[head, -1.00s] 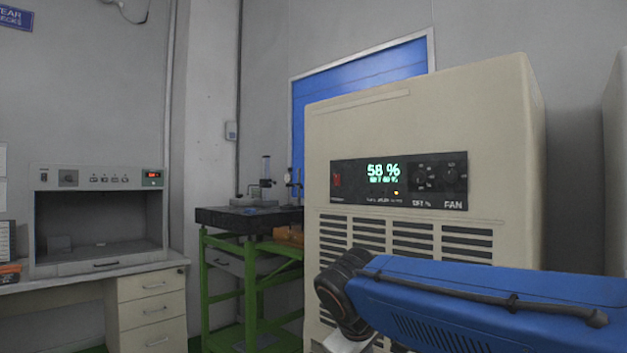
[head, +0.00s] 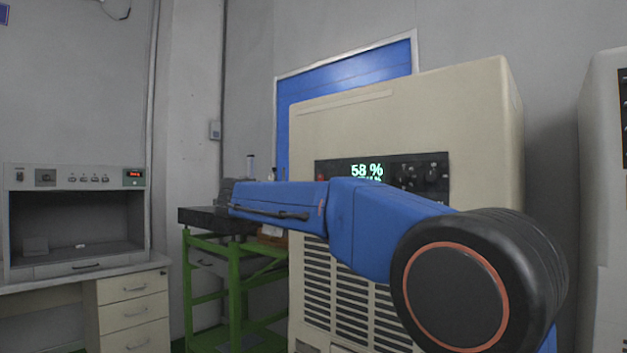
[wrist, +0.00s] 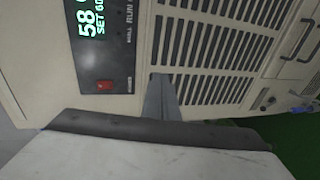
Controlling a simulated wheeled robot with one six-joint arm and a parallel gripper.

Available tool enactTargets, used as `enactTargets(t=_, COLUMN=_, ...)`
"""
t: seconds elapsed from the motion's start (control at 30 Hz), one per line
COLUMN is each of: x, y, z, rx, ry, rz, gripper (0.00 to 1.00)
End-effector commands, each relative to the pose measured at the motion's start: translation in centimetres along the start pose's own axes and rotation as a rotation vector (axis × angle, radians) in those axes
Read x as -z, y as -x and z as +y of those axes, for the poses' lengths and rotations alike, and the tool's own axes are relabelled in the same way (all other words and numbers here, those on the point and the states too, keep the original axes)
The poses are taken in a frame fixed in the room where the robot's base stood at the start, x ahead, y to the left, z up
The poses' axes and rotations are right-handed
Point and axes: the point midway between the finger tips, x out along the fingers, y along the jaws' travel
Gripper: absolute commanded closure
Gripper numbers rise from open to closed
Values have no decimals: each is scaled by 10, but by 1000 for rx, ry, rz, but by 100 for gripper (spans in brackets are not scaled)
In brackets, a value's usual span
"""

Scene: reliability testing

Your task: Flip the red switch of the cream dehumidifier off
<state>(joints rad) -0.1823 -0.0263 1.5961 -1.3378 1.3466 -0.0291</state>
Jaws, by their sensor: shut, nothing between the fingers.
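The cream dehumidifier (head: 400,105) stands upright at centre right in the head view. Its black control panel (head: 330,168) reads 58 %, and my blue arm covers the panel's lower part. My gripper (wrist: 161,80) is shut and empty in the wrist view. Its tip appears in front of the cream face between the switch and the vent slats, apart from the switch. Which way the switch is tipped is too small to tell.
A green-framed stand (head: 235,270) with a dark top is left of the dehumidifier, behind my arm. A desk (head: 130,280) with a grey cabinet (head: 75,215) is at far left. Another pale unit (head: 600,200) stands at the right edge.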

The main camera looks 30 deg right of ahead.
Motion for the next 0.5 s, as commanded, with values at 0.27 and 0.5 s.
enactTargets(t=0.27, x=66, y=9, z=60, rx=-223, ry=21, rz=-36, gripper=100)
enactTargets(t=0.5, x=94, y=20, z=86, rx=-332, ry=22, rz=-56, gripper=100)
